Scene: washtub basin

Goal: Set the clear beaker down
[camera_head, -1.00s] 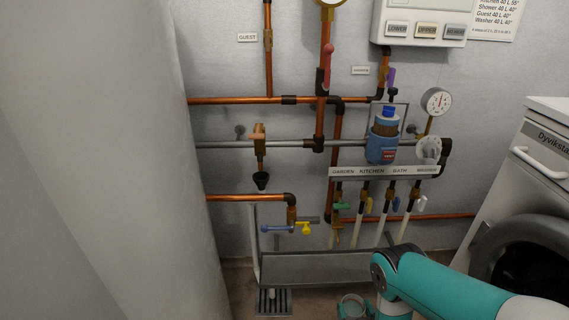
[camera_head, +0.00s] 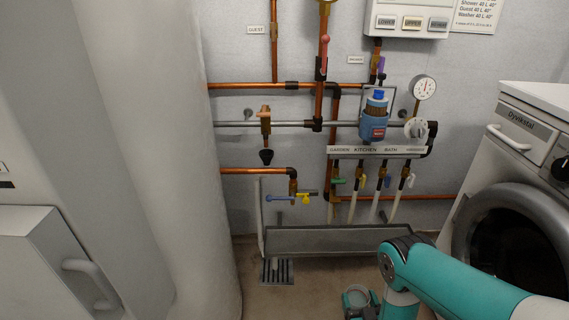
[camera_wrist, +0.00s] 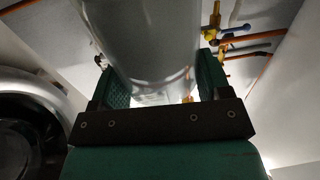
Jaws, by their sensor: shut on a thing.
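The clear beaker (camera_wrist: 150,45) fills the upper middle of the wrist view, between the two green jaws of my gripper (camera_wrist: 158,88). My gripper is shut on its sides. In the head view, my gripper (camera_head: 362,302) is at the bottom edge, low in front of the metal basin. A round, pale rim that looks like the beaker (camera_head: 355,296) shows there beside the jaws. The beaker's lower part and contents cannot be made out.
The long metal basin (camera_head: 335,240) runs along the wall's foot, with a floor grate (camera_head: 276,272) at its left end. Copper pipes (camera_head: 252,171) and valves are above. A washing machine (camera_head: 515,200) stands at right, a white cabinet (camera_head: 50,265) at left. Bare floor lies before the basin.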

